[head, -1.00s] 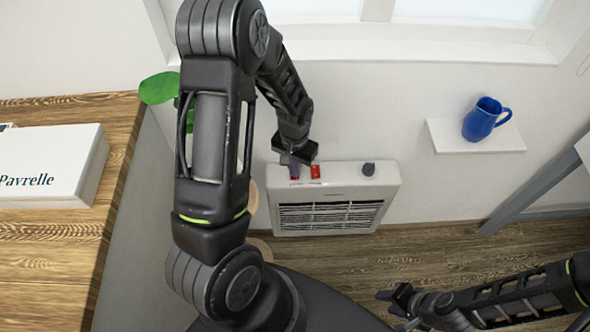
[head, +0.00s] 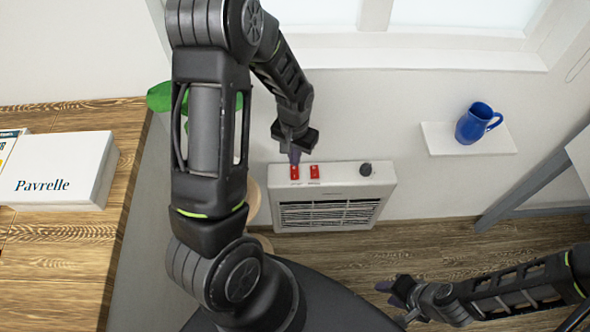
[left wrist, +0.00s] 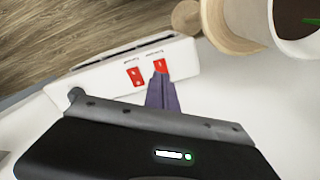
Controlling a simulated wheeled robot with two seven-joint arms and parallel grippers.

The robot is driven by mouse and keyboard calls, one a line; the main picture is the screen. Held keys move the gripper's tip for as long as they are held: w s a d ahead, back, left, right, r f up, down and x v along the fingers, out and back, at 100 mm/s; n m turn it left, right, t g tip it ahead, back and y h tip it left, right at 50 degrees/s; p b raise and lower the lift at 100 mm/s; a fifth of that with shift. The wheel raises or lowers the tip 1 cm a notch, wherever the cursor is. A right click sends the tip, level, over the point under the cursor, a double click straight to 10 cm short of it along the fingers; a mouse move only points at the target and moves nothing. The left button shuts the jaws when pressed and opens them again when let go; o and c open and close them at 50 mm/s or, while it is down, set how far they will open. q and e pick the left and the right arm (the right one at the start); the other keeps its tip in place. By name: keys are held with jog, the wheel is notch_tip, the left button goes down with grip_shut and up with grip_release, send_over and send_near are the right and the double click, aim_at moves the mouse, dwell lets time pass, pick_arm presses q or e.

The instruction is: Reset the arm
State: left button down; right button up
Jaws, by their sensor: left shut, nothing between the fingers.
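A white heater (head: 333,185) stands against the wall, with two red switches and a dark knob (head: 365,169) on its top. My left gripper (head: 295,157) is shut and empty, its fingertips pointing down by the left red switch (head: 294,173). The other red switch (head: 314,172) is just to the right. In the left wrist view the closed fingers (left wrist: 161,90) end close to one red switch (left wrist: 160,65); I cannot tell whether they touch it. The other switch (left wrist: 135,76) is clear of them. My right gripper (head: 396,294) hangs low over the floor, its opening unclear.
A wooden table (head: 60,270) with a white box (head: 62,170) is at the left. A blue mug (head: 477,123) stands on a wall shelf (head: 440,141). A green plant (head: 160,97) is partly behind my left arm. The wood floor right of the heater is mostly clear.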

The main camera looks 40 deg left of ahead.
dwell(0.3)
pick_arm(q)
jog(key=w+d, duration=0.1)
jog(key=d+f+t, duration=0.1)
jog(key=d, duration=0.1)
jog(key=w+d+t, duration=0.1)
jog(key=shift+w+d+f+h, duration=0.3)
jog(key=shift+d+f+h, duration=0.05)
jog(key=shift+f+h, duration=0.05)
jog(key=s+d+f+h, duration=0.1)
jog(key=s+d+f, duration=0.2)
jog(key=s+d, duration=0.2)
jog(key=s+d+f+g+h, duration=0.1)
jog(key=s+d+f, duration=0.2)
jog(key=s+d, duration=0.3)
jog(key=s+d+f+h, duration=0.1)
jog(key=s+d+f, duration=0.1)
jog(key=s+d, duration=0.4)
jog(key=d, duration=0.3)
jog(key=shift+f, duration=0.4)
